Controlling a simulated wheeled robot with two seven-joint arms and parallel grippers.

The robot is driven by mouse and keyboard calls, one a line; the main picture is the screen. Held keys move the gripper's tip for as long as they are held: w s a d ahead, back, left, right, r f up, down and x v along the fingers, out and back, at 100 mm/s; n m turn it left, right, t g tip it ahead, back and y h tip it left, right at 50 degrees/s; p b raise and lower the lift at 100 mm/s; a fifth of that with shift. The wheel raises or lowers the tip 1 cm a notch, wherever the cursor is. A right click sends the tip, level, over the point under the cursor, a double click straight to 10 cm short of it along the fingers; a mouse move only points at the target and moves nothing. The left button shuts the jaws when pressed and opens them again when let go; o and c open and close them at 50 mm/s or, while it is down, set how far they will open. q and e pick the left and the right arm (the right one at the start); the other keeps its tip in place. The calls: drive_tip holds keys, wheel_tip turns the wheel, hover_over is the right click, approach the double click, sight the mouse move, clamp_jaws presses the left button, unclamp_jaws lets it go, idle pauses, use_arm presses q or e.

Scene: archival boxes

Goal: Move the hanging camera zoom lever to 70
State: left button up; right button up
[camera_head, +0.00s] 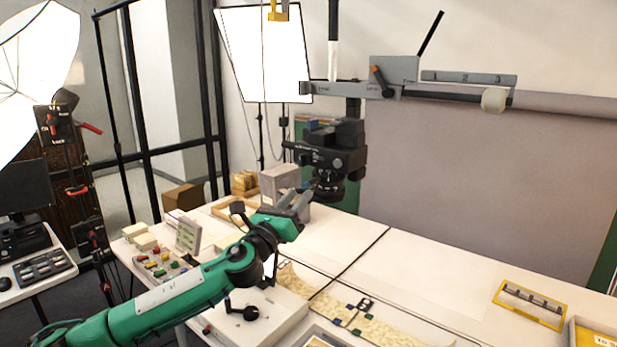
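The hanging camera (335,150) is a black body on a dark column under a grey horizontal arm. Its lens (328,188) points down above the white table. The zoom lever is too small to make out, and no scale numbers on the lens can be read. My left gripper (297,199), grey on a green arm, is just left of and slightly below the lens. Its two fingers look spread apart with nothing between them. I cannot tell whether a finger touches the lens. My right gripper is not in view.
The grey support arm (350,90) carries a black lever (431,33) and a numbered plate (470,79). A grey box (281,181) stands behind my gripper. A patterned strip (375,325) lies in front. A yellow-framed holder (530,304) sits at right; the table's middle is clear.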

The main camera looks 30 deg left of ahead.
sight(306, 185)
use_arm(q)
drive_tip(key=p+x, duration=0.2)
drive_tip(key=x, duration=0.2)
drive_tip(key=shift+w+r, duration=0.25)
drive_tip(key=shift+r, duration=0.05)
drive_tip(key=shift+w+p, duration=0.3)
drive_tip(key=shift+w, duration=0.25)
drive_tip(key=shift+c, duration=0.4)
clamp_jaws()
